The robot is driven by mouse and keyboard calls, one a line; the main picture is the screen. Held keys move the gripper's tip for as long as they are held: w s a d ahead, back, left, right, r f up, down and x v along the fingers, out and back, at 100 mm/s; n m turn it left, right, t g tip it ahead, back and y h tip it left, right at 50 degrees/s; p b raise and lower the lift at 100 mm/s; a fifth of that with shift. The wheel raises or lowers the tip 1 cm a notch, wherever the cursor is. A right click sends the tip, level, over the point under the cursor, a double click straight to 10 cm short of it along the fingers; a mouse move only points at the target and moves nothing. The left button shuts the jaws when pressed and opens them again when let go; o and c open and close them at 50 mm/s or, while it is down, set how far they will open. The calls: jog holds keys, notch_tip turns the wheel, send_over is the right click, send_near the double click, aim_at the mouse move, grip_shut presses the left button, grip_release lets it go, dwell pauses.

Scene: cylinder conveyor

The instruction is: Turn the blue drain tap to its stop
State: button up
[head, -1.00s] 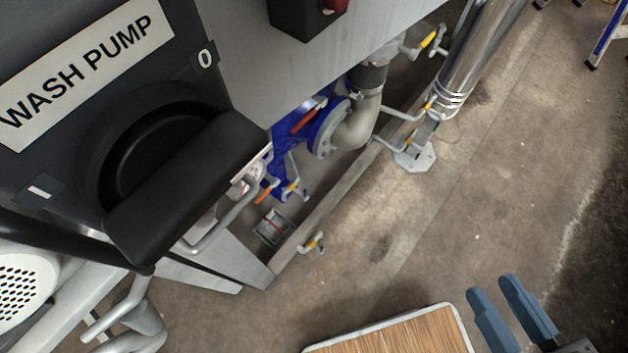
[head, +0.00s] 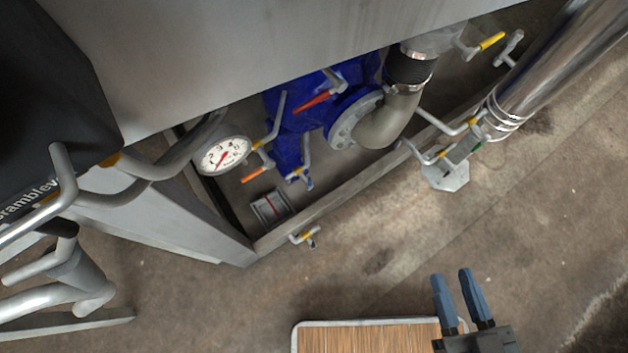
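No tap with a clearly blue handle stands out. A small tap with a blue end (head: 308,182) shows low on the blue pump body (head: 288,138), but I cannot tell whether it is the drain tap. Another small tap (head: 306,237) with a yellow-orange mark sits at the outer edge of the frame sill. My gripper (head: 452,274) is at the lower right, with two blue-grey fingers apart and nothing between them. It is well away from the taps, above the floor near a wooden-topped surface.
A pressure gauge (head: 222,156), red levers (head: 312,102) and a grey elbow pipe (head: 388,122) crowd the bay behind a metal sill (head: 345,195). A shiny pipe (head: 540,70) is at right. A wooden-topped surface (head: 365,338) lies at the bottom. Floor between is clear.

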jog(key=w+a+f+n+y+b, duration=0.1)
jog(key=w+f+b, duration=0.2)
jog(key=f, duration=0.4)
jog(key=w+a+f+b, duration=0.1)
jog(key=w+f+b, duration=0.25)
jog(key=f, duration=0.45)
jog(key=n+t+y+b, duration=0.15)
jog(key=y+b, duration=0.25)
jog(key=b, duration=1.4)
send_near(310, 181)
notch_tip(310, 181, down, 2)
jog(key=w, duration=0.3)
jog(key=shift+n+g, duration=0.25)
jog(key=shift+n, duration=0.1)
jog(key=shift+a+b+x, duration=0.2)
jog(key=shift+b+x, duration=0.4)
jog(key=shift+x, duration=1.4)
jog(key=shift+a+b+x, duration=0.15)
jog(key=shift+b+x, duration=0.4)
jog(key=shift+x, duration=1.45)
jog(key=shift+s+r, duration=0.15)
jog(key=shift+s, duration=0.05)
grip_shut()
